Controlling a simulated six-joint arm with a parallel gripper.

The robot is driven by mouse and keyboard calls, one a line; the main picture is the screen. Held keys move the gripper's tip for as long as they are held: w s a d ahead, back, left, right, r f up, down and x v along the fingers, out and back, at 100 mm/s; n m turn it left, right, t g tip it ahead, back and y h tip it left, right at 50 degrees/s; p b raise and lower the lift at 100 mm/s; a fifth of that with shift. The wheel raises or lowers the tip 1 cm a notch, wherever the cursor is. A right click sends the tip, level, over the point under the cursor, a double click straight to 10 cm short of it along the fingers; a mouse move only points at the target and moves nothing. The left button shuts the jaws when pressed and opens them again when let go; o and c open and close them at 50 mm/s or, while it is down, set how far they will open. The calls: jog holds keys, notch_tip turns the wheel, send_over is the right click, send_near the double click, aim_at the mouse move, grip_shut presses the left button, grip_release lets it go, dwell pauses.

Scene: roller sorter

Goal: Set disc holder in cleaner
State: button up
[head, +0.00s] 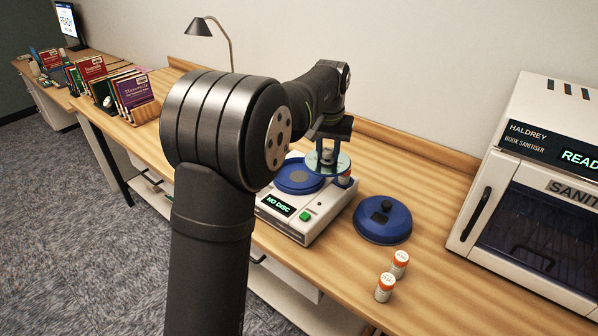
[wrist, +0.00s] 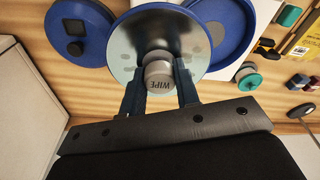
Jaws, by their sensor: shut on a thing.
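My gripper (head: 327,152) is shut on the disc holder (head: 340,168), a grey knob marked WIPE with a shiny round disc. In the wrist view the fingers stand on both sides of the knob (wrist: 158,78), and the disc (wrist: 128,47) spreads beyond it. The cleaner (head: 285,222) is a white machine with a blue round well (head: 292,180), a green button and a display reading NO DISC. The held disc is above the right side of the cleaner, overlapping the well in the head view. The cleaner's blue round lid (head: 372,228) lies on the bench to its right.
A white book sanitiser (head: 474,205) stands at the right. Books in racks (head: 133,92) and a lamp (head: 199,27) are at the left and back. Bare bench (head: 437,225) lies between lid and sanitiser.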

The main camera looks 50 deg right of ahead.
send_over(299, 176)
notch_tip(299, 176, down, 6)
jog(key=shift+a+f, duration=0.1)
jog(key=shift+f, duration=1.95)
jog(key=shift+f, duration=0.1)
jog(key=o, duration=1)
jog(key=shift+c, duration=0.2)
jog(key=r, duration=0.4)
jog(key=a+r, duration=0.1)
jog(key=r, duration=0.7)
jog(key=shift+s+a+r, duration=0.1)
jog(key=shift+s+a, duration=0.1)
jog(key=shift+s, duration=0.15)
